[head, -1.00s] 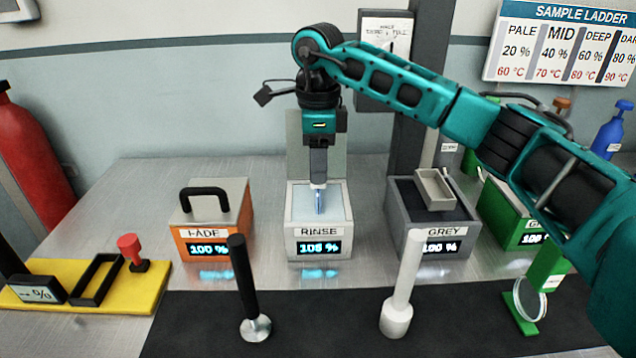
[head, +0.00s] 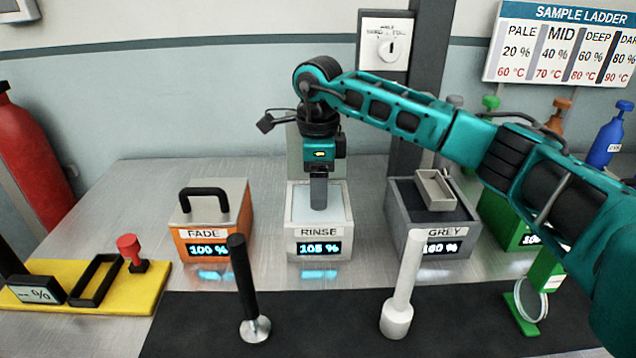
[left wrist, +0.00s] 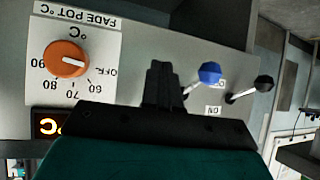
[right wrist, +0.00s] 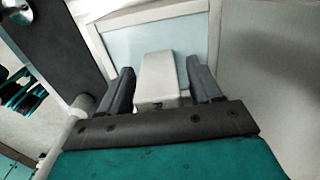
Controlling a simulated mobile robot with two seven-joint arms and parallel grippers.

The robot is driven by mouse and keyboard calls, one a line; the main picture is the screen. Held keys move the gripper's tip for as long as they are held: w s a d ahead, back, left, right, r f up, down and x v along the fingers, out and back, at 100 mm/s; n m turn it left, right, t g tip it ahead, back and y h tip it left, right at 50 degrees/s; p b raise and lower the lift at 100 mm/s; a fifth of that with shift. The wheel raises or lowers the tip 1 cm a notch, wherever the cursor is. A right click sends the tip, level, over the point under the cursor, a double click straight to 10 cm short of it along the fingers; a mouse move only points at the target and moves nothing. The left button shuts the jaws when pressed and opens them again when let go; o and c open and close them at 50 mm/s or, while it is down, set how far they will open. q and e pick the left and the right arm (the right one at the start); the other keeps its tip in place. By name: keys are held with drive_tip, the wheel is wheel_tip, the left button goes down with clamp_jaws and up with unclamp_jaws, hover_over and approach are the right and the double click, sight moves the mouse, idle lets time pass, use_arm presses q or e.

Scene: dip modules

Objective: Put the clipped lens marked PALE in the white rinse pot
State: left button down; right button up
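The white rinse pot (head: 320,247) stands at the back middle of the bench, labelled RINSE, with pale liquid at its top. My right gripper (head: 318,192) points straight down over the pot, its fingertips low at the liquid. In the right wrist view a whitish clip block (right wrist: 160,80) stands between the fingers of my right gripper (right wrist: 162,88). A narrow gap shows on each side of the block, so the fingers look open around it. The lens and any PALE mark are hidden. My left gripper (left wrist: 165,85) faces a FADE POT panel, its fingers seemingly close together.
The orange FADE pot (head: 205,235) stands left of the rinse pot and the GREY pot (head: 440,230) right. A black-handled tool (head: 245,285) and a white-handled one (head: 401,290) stand in front. A green holder with a round lens (head: 530,300) is at right.

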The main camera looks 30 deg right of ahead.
drive_tip(key=shift+o, duration=0.2)
wheel_tip(320, 180, up, 12)
drive_tip(key=shift+r, duration=0.2)
idle(0.3)
idle(0.4)
